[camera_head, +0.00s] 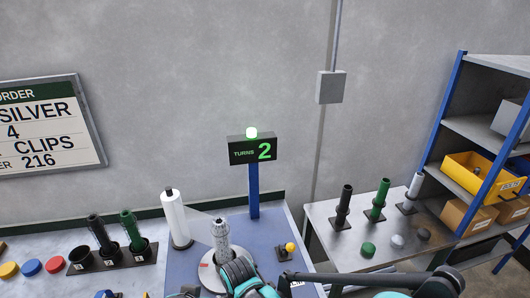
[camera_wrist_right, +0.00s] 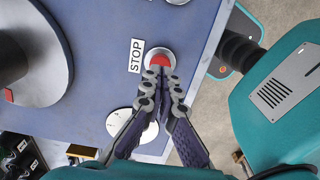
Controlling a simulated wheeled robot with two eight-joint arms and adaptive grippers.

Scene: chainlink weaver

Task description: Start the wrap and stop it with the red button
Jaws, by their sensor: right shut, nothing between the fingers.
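The red button (camera_wrist_right: 160,59) sits in a pale round housing beside a STOP label (camera_wrist_right: 136,55) on the blue bench. My right gripper (camera_wrist_right: 161,74) is shut and empty, its fingertips at the button's near edge. From this angle I cannot tell whether they press it or hover over it. In the head view a cylinder (camera_head: 221,238) stands upright on the round turntable (camera_head: 207,276), with clear film stretching to it from a white film roll (camera_head: 174,219). My left gripper is not in view.
A yellow knob (camera_head: 290,247) on a dark base stands right of the turntable. A rack (camera_head: 112,262) with dark and green cylinders is at left, near coloured discs (camera_head: 31,267). A grey side table (camera_head: 330,240) holds more cylinders. A shelf (camera_head: 485,140) with bins is at far right.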

